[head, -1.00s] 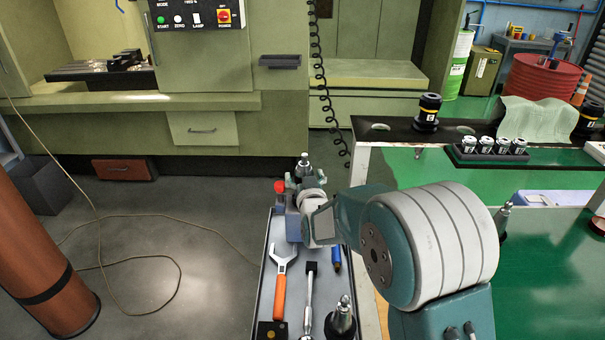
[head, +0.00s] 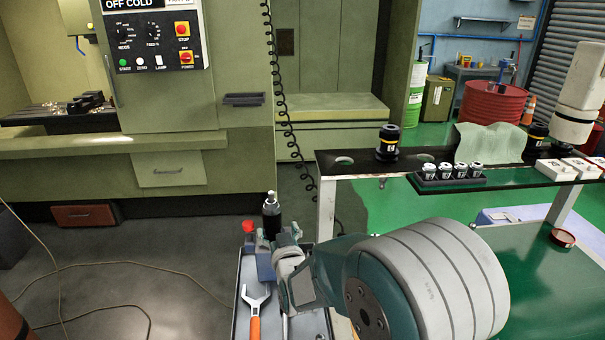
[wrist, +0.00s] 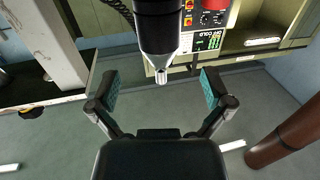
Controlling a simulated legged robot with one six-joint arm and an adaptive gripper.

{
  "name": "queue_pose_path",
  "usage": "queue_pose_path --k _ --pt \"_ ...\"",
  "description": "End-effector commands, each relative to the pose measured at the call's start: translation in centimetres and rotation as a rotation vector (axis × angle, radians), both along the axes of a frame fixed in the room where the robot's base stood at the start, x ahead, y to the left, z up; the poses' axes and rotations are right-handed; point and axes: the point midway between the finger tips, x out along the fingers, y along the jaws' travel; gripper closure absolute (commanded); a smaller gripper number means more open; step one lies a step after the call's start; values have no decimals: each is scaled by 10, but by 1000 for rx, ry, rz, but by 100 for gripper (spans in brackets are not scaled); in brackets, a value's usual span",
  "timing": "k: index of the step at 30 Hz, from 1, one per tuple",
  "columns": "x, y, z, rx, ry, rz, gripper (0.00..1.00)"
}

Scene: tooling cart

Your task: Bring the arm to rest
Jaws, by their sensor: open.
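My gripper (wrist: 159,84) is open in the wrist view, its two teal-padded fingers spread apart. A dark tool holder with a metal tip (wrist: 160,45) shows between and beyond the fingers; no contact with them is visible. In the head view my bent arm is at the lower middle, its wrist end over the grey tray of the cart (head: 241,300). A black tool holder with a pale tip (head: 271,217) stands upright just beyond it. The fingers are hard to make out there.
An orange-handled wrench (head: 255,312) lies in the tray. The workbench (head: 345,160) on the right carries a black tool holder (head: 388,143) and a rack of small holders (head: 440,182). A green machine (head: 170,100) stands behind. A rust-coloured column (wrist: 283,140) shows in the wrist view.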

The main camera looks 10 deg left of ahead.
Motion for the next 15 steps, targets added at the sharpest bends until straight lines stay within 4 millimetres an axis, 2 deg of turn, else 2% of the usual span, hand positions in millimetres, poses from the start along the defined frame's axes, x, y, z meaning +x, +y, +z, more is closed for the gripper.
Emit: queue_pose_path --k 8,15 --pt "-9 -47 31 -38 136 -38 0" --pt "-35 -97 52 -83 298 -81 0"
